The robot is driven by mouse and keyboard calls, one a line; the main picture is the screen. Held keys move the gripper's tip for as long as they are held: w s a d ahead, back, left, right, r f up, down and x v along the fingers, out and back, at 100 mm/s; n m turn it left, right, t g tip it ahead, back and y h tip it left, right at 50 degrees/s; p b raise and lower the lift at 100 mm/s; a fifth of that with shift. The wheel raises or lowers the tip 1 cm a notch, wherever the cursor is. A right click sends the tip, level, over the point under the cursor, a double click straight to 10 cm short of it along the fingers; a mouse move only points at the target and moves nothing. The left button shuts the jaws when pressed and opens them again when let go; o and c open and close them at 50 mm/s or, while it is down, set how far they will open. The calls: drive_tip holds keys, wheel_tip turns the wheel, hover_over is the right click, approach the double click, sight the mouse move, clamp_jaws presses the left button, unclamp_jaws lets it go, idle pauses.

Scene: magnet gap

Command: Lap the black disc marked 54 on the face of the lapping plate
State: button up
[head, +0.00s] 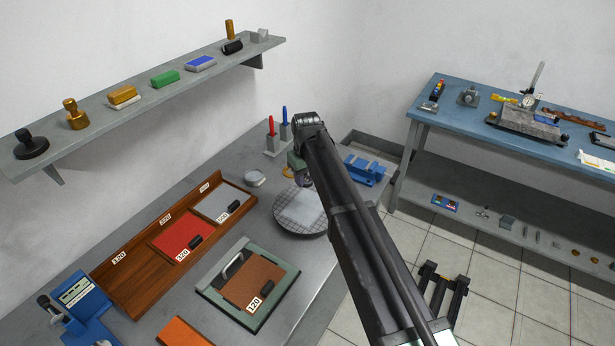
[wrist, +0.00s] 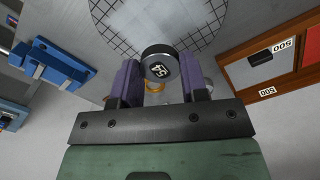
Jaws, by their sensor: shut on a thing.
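The black disc marked 54 (wrist: 160,66) shows in the wrist view between the two purple fingers of my gripper (wrist: 159,78), which are shut on it. Its numbered face is toward the camera. The lapping plate (wrist: 113,38) is round and grey with a grid around its rim and a pale smooth middle. It also shows in the head view (head: 301,214). My gripper (head: 302,181) is by the plate's far edge in the head view, where my arm hides most of it. The disc is at the plate's edge in the wrist view; I cannot tell whether they touch.
A wooden rack (head: 153,245) with abrasive sheets and a green-framed board (head: 250,285) marked 120 lie left of the plate. A blue vise (head: 365,170) stands right, and red and blue tools in a stand (head: 277,140) behind. A shelf (head: 150,98) runs above.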

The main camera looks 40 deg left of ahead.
drive_tip(key=b, duration=0.4)
hover_over(307, 207)
drive_tip(key=shift+n, duration=0.3)
wheel_tip(307, 207, down, 6)
drive_tip(key=shift+s+a+f, duration=0.1)
drive_tip(key=shift+a, duration=0.05)
drive_tip(key=shift+r+p, duration=0.3)
drive_tip(key=shift+r, duration=0.15)
wheel_tip(307, 207, down, 6)
drive_tip(key=b, duration=0.5)
drive_tip(key=shift+r+b, duration=0.15)
drive_tip(key=shift+b, duration=0.15)
drive_tip(key=shift+f, duration=0.2)
drive_tip(key=o, duration=0.9)
drive_tip(key=c, duration=0.5)
drive_tip(key=shift+r, duration=0.15)
